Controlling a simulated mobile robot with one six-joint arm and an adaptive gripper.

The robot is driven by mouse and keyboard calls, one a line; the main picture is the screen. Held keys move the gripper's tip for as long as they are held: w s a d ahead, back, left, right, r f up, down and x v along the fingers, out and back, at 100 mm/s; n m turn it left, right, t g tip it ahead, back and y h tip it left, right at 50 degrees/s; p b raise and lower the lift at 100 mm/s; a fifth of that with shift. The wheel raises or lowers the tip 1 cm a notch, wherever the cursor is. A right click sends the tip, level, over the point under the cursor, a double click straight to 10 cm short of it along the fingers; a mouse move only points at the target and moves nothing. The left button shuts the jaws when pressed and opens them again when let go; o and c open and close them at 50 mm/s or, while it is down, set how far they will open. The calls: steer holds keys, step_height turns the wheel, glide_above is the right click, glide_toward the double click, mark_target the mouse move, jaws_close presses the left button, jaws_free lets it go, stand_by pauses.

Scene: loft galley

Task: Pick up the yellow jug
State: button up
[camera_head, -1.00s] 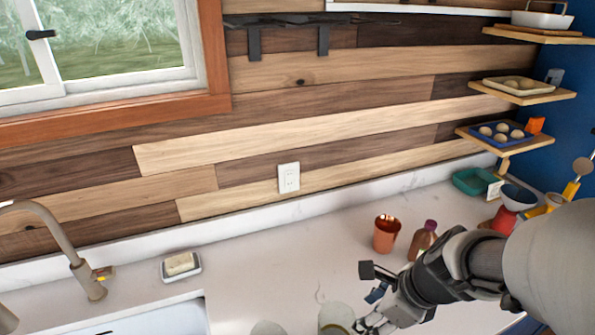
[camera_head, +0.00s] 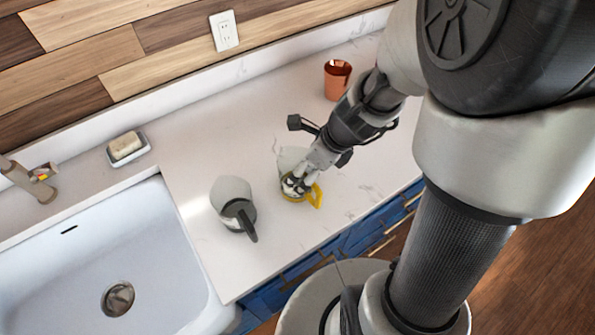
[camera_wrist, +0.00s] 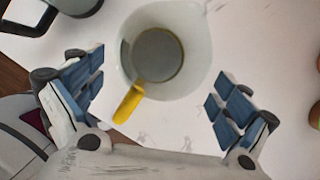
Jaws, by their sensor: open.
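The yellow jug is a pale, clear-sided jug with a yellow handle (camera_head: 316,196). It stands on the white counter, partly hidden behind my gripper in the head view. In the wrist view the jug (camera_wrist: 192,28) is seen from above at the top middle, its yellow handle (camera_wrist: 128,104) pointing down and left. My gripper (camera_head: 296,184) is at the jug. In the wrist view its blue-padded fingers (camera_wrist: 158,92) are wide apart, one left and one right of the handle. Nothing is held. I cannot tell whether a finger touches the jug.
A jug with a dark handle (camera_head: 236,208) stands left of the yellow jug, near the sink (camera_head: 115,262). A copper cup (camera_head: 337,80) stands behind my arm. A soap dish (camera_head: 128,150) lies by the wall. The counter (camera_head: 205,125) between is clear.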

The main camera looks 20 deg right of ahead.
mark_target(289, 157)
steer(key=b+x, duration=0.2)
steer(key=x, duration=0.1)
steer(key=b+x, duration=0.1)
steer(key=x, duration=0.1)
steer(key=shift+w+a+r, duration=0.15)
steer(key=shift+w+a, duration=0.1)
steer(key=shift+a, duration=0.05)
steer(key=shift+r, duration=0.1)
steer(key=c, duration=1.2)
